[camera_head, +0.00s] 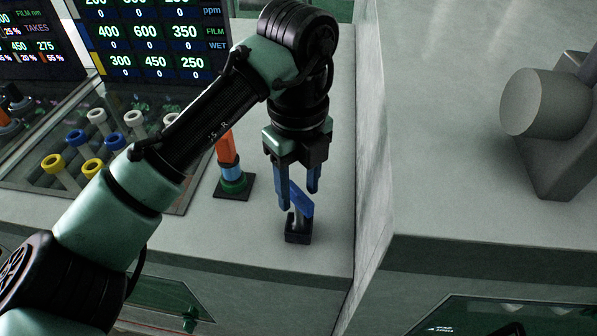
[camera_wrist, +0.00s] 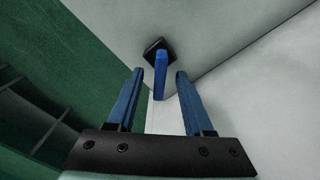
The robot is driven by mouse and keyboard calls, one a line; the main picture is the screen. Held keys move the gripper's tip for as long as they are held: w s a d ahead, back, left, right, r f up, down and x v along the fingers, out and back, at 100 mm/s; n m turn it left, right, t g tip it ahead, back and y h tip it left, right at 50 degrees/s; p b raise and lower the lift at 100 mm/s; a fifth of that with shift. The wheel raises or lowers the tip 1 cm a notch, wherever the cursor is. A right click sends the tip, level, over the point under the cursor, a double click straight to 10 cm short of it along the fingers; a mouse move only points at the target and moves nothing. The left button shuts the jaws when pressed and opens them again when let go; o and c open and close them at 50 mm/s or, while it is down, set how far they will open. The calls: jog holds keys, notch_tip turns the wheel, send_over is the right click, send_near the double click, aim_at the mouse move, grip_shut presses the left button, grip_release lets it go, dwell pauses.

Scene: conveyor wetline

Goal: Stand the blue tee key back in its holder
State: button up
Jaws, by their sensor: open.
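The blue tee key (camera_head: 304,203) is at its small black holder (camera_head: 298,236) near the counter's front edge. Its blue crossbar is on top, and a short grey shaft shows below, appearing to run down into the holder. How deep it sits I cannot tell. My gripper (camera_head: 298,199) points down over the key, open, with its blue fingers on either side of the crossbar. In the wrist view the crossbar (camera_wrist: 160,80) lies between the fingers (camera_wrist: 160,72), with visible gaps on both sides. The holder's dark square base (camera_wrist: 156,45) shows beyond it.
An orange-topped post with a green collar (camera_head: 234,183) stands on a black base left of the holder. A glass-topped tray area (camera_head: 20,175) holds several capped tubes at the left. A raised wall (camera_head: 372,150) borders the counter on the right. Displays stand behind.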

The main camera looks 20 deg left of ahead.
notch_tip(320, 180, up, 13)
jog(key=b, duration=0.1)
jog(key=shift+b, duration=0.35)
dwell(0.4)
